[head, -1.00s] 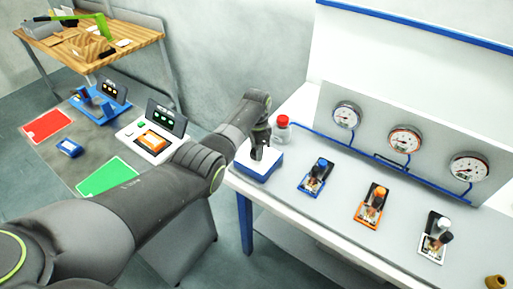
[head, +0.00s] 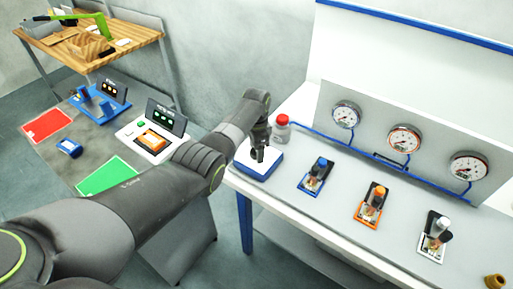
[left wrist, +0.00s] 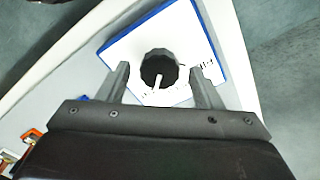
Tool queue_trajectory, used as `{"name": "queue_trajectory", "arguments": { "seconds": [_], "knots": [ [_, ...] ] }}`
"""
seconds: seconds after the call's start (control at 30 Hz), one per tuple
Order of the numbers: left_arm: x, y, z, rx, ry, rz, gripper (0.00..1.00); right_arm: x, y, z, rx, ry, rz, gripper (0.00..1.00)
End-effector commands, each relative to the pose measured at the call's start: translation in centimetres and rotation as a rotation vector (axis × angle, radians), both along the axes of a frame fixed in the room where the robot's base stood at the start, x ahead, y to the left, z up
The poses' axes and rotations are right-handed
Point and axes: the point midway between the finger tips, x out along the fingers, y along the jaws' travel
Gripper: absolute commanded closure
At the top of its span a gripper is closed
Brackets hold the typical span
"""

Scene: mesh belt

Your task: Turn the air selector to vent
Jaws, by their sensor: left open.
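The air selector is a white box with a blue edge (head: 262,172) at the left end of the long bench. In the left wrist view its white face with a blue rim (left wrist: 200,50) carries a dark round knob (left wrist: 157,62) with a white pointer line. The line points toward the bottom of that picture. Small dark marks lie around the knob, too small to read. My left gripper (head: 259,153) is over the selector. In the left wrist view its open fingers (left wrist: 160,80) stand on either side of the knob, with gaps visible. My right gripper is out of view.
A red-capped bottle (head: 281,132) stands just behind the selector. Blue (head: 317,176), orange (head: 371,206) and white (head: 435,238) lever units stand to the right. Three gauges, such as the left one (head: 346,115), are on the back panel. A grey mat (head: 60,168) holds other devices at left.

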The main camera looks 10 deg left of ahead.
Motion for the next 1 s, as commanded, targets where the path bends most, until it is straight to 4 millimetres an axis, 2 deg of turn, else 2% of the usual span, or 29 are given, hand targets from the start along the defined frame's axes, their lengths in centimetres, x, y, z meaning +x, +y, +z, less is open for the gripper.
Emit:
{"name": "queue_trajectory", "arguments": {
  "seconds": [0.17, 0.37, 0.57, 0.9, 1.0],
  "knots": [
    [0.0, 0.0, 0.3, 0.0, -0.001, 0.001, 0.41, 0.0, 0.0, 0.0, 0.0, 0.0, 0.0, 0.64],
    [0.1, 0.0, 2.5, 0.0, -0.004, 0.0, 0.41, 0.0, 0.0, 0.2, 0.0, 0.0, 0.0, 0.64],
    [0.1, 0.0, 6.2, 0.0, -0.005, 0.0, 0.41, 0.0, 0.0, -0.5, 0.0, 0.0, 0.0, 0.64],
    [0.1, 0.0, 14.4, 0.001, -0.005, 0.0, 0.41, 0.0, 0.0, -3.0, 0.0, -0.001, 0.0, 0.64],
    [0.0, 0.0, 16.3, 0.001, 0.001, 0.001, 0.41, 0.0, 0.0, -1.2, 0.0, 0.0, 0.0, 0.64]
  ]
}}
